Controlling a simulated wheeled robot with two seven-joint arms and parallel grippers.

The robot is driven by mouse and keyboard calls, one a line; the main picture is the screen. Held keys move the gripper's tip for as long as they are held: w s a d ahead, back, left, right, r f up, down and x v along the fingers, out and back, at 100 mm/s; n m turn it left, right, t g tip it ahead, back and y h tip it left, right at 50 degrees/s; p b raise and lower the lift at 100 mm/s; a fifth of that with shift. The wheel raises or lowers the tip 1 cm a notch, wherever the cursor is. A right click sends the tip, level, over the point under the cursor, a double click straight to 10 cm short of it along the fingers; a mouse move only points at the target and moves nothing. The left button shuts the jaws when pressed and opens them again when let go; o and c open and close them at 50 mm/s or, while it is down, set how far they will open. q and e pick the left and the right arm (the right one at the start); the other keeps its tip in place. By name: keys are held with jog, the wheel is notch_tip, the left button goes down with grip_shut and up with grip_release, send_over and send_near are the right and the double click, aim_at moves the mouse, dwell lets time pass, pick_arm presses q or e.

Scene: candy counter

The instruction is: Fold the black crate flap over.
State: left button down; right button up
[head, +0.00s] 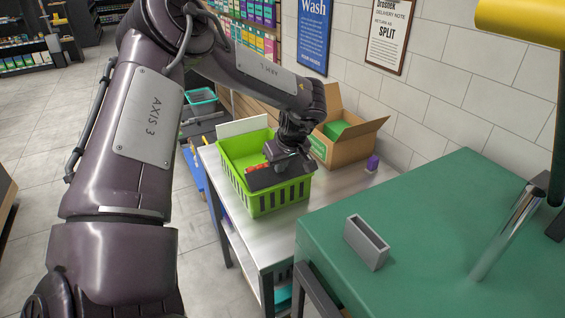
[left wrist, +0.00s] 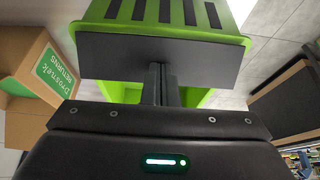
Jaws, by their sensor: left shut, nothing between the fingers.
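The lime green crate (head: 235,155) stands on a metal table; its slotted wall also shows at the top of the left wrist view (left wrist: 235,27). The black flap (head: 262,182) lies roughly level across the near right part of the crate's top. It shows in the left wrist view as a wide dark panel (left wrist: 115,58). My left gripper (head: 285,166) is above the crate, at the flap. Its fingers (left wrist: 161,72) are closed together and empty, overlapping the flap's edge in the wrist view; I cannot tell whether they touch it. My right gripper is out of view.
An open cardboard box (head: 350,150) stands behind the crate, by the tiled wall. A small purple item (head: 373,163) is on the metal table (head: 250,236). The green counter (head: 430,220) at right holds a grey open holder (head: 366,243). Red items (head: 257,167) show inside the crate.

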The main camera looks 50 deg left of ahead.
pick_arm(q)
jog(key=shift+f, duration=0.1)
jog(key=shift+a+f, duration=0.2)
jog(key=shift+f+b, duration=0.15)
jog(key=shift+b, duration=0.25)
